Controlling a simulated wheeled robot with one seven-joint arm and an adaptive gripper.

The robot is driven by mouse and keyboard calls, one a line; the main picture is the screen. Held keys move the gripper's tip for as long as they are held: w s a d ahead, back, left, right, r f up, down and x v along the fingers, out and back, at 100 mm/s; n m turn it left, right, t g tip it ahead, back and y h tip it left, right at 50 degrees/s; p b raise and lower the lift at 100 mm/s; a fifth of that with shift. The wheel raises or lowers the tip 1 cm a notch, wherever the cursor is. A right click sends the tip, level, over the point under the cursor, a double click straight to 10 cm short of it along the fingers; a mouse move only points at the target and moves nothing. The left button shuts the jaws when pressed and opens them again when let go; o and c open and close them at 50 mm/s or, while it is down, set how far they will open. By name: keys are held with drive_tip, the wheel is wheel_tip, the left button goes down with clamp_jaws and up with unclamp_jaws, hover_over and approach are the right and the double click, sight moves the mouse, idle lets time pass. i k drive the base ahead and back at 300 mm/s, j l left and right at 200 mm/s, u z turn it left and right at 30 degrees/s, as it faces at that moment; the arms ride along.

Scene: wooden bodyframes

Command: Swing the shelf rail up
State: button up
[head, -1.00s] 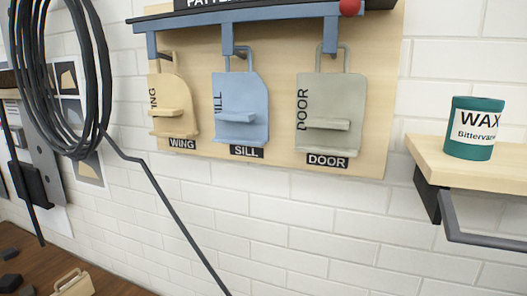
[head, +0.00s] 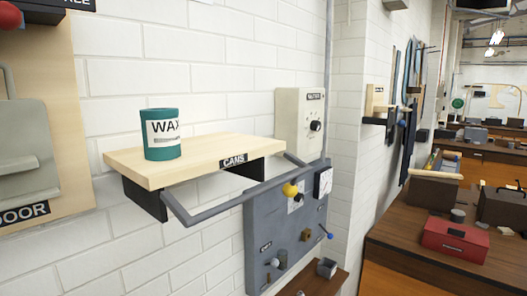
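The shelf rail (head: 240,199) is a grey U-shaped bar at the wooden shelf marked CANS (head: 205,163). It sticks out in front of the shelf and sits lower than the shelf's front edge. Its side arms run back toward the shelf's black brackets (head: 145,197). A teal WAX can (head: 161,142) stands upright on the shelf, left of its middle. My gripper is not in view.
A grey panel (head: 262,235) with a yellow knob (head: 290,190), a gauge and small levers is on the wall beyond the rail. A pale control box (head: 297,112) hangs above it. A workbench with a red box (head: 456,240) stands at right.

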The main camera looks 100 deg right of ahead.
sight(290, 190)
drive_tip(key=z, duration=2.3)
